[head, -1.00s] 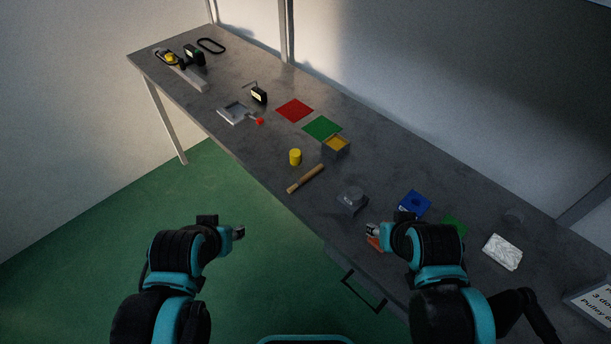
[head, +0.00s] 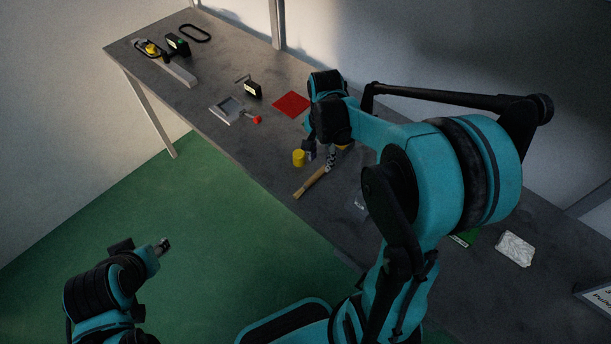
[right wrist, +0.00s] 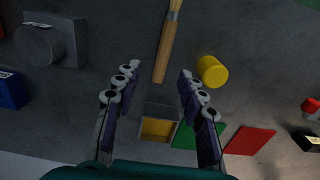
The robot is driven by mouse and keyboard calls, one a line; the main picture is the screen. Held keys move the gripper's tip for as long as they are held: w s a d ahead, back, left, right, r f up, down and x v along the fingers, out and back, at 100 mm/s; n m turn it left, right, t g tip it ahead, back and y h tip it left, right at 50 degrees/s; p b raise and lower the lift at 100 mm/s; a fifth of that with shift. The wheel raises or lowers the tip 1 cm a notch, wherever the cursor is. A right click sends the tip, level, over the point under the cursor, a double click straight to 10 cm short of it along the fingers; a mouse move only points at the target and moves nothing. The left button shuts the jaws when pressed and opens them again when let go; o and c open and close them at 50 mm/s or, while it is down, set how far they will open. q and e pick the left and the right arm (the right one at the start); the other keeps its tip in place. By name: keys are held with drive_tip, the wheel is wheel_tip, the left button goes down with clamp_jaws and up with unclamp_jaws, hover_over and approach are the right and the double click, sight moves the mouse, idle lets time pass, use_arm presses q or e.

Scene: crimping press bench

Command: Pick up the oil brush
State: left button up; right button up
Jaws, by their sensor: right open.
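The oil brush (head: 310,182) lies on the grey bench near its front edge, with a wooden handle and paler bristles. It also shows in the right wrist view (right wrist: 167,45), its handle end appearing between the fingertips and its bristles at the top edge. My right gripper (head: 322,156) is open and empty, pointing down by the handle end of the brush. In the right wrist view the two fingers (right wrist: 157,74) are spread, with the handle apart from both. My left gripper (head: 163,246) is off the bench over the green floor; its jaws are too small to read.
A yellow cylinder (head: 298,157) stands close beside the brush handle. A grey box with a yellow inside (right wrist: 157,129), a green square (right wrist: 198,137) and a red square (right wrist: 250,140) are nearby.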

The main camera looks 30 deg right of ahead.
sight(318, 173)
drive_tip(key=f+b, duration=0.1)
drive_tip(key=f, duration=0.2)
drive_tip(key=f+b, duration=0.1)
drive_tip(key=f, duration=0.2)
drive_tip(key=shift+w+a+f, duration=0.1)
drive_tip(key=shift+a, duration=0.1)
clamp_jaws()
